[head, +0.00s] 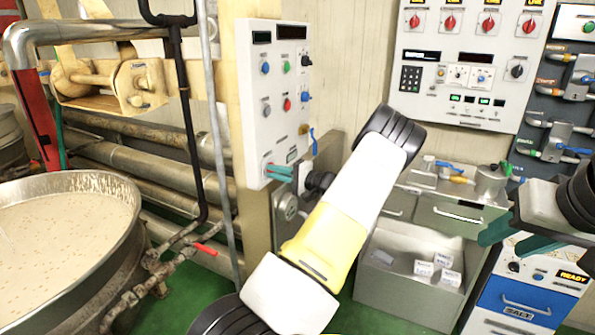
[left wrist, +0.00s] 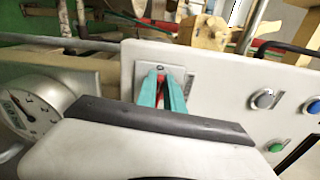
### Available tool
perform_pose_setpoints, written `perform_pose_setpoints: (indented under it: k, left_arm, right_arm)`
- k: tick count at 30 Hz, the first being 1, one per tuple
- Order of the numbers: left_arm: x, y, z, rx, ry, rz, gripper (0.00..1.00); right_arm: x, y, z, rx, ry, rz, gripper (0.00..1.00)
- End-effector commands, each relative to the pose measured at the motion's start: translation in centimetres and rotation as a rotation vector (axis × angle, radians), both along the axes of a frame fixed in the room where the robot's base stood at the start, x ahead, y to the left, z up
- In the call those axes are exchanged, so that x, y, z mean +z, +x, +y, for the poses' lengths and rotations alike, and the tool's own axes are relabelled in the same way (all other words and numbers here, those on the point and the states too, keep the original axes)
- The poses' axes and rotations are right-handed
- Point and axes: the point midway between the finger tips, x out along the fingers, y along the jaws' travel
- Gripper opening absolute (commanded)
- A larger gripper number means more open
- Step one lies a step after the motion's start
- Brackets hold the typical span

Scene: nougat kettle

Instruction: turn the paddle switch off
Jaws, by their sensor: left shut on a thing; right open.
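The paddle switch is on the lower part of a white control panel (head: 262,140). My left gripper (head: 281,173) is at the panel's lower edge with its teal fingers against the panel face. In the left wrist view, my left gripper (left wrist: 163,92) is closed around a small red part, the paddle switch (left wrist: 162,82). The fingers hide most of the switch, so its position is not clear. My right gripper (head: 518,238) is at the right side of the head view, open and empty, in front of the drawers.
A large metal kettle (head: 128,238) of pale liquid stands at left, beside pipes and a red-handled valve (head: 206,249). A second white panel (head: 466,112) hangs at upper right. A grey open bin (head: 405,304) with small white boxes is below. A dial gauge (left wrist: 30,112) shows near the left gripper.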

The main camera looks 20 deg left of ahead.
Motion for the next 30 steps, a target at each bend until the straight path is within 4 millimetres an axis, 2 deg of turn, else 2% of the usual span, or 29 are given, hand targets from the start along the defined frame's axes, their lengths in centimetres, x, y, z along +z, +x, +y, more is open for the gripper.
perform_pose_setpoints:
  k: [9,23,24,27,30]
  left_arm:
    - [-0.29,0.04,-0.12,-0.003,-0.01,-0.096,0.0]
    - [-0.34,0.05,-0.14,-0.003,-0.012,-0.109,0.0]
    - [-0.34,0.05,-0.14,-0.003,-0.012,-0.109,0.14]
    - [-0.32,0.04,-0.12,-0.002,-0.011,-0.108,0.33]
    - [-0.29,0.03,-0.09,-0.002,-0.011,-0.108,0.34]
  right_arm:
    - [0.0,0.0,0.0,0.0,0.0,0.0,0.44]
    - [0.0,0.0,0.0,0.0,0.0,0.0,0.44]
    - [0.0,0.0,0.0,0.0,0.0,0.0,0.44]
    - [0.0,0.0,0.0,0.0,0.0,0.0,0.44]
    - [0.0,0.0,0.0,0.0,0.0,0.0,0.44]
